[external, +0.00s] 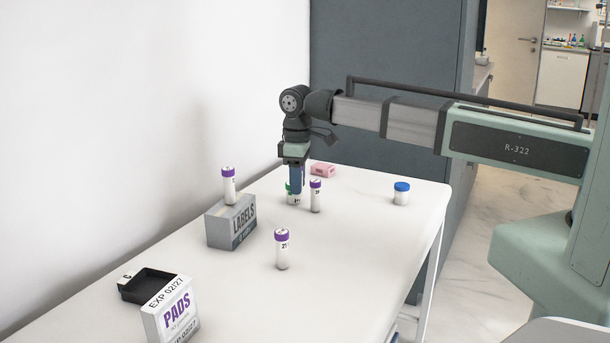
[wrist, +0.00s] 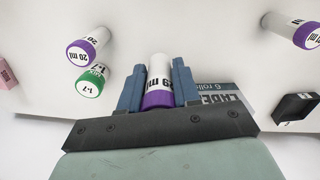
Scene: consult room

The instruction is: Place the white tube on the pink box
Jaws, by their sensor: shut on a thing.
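My gripper (external: 296,187) points down above the far part of the table. In the wrist view its blue fingers (wrist: 158,86) are shut on a white tube (wrist: 160,70) with a purple cap. In the external view the fingers and neighbouring tubes mostly hide the held tube. The pink box (external: 322,170) lies on the table just behind and right of the gripper, apart from it. Part of it also shows at the left edge of the wrist view (wrist: 6,75).
Close to the gripper stand a green-capped vial (wrist: 91,82) and a purple-capped tube (external: 315,197). A further tube (external: 282,252), black tray (external: 135,296), pads box (external: 172,317) and blue-capped jar (external: 401,196) stand apart.

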